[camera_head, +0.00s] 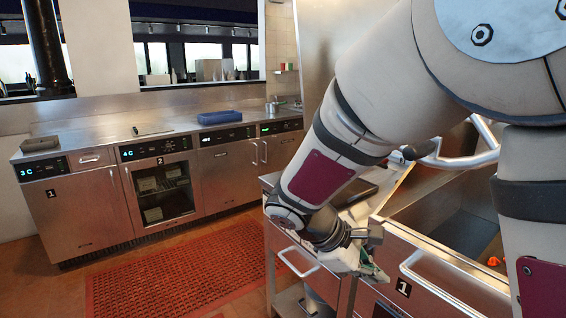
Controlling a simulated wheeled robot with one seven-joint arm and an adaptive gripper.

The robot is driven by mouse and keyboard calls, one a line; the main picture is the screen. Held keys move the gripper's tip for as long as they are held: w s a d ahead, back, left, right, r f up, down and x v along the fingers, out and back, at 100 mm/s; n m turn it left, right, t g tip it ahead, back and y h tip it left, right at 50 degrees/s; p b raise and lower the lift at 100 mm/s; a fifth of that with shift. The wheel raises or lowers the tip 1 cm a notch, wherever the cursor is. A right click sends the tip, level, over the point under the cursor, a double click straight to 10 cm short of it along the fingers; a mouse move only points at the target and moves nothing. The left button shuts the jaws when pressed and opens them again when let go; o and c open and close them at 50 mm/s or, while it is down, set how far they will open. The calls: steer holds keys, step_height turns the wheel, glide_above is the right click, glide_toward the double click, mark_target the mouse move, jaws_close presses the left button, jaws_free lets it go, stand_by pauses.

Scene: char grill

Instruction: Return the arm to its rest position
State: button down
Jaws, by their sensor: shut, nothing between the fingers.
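My arm reaches from the upper right of the head view down to the middle right, bent at its joints. My gripper (374,272) is at its lower end, in front of the steel counter front (343,290). It is small in the picture and looks shut, with nothing seen in it. I cannot tell whether it touches the counter or the drawer beside it. Part of the counter behind the arm is hidden.
A bar handle (298,262) juts out to the left. Steel counters (150,135) line the back, and a red floor mat (180,275) lies clear.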

steer(key=s+d+r+m+t+y+p, duration=0.1)
steer(key=s+r+m+y, duration=0.3)
steer(key=s, duration=0.7)
steer(key=s+d+r+m+t+y+p, duration=0.1)
steer(key=s+r+m+y, duration=0.3)
steer(key=s+r+m, duration=0.4)
steer(key=shift+s+r+m+t+p, duration=0.4)
steer(key=shift+s+r+p, duration=0.4)
steer(key=shift+s, duration=1.15)
steer(key=shift+f, duration=0.15)
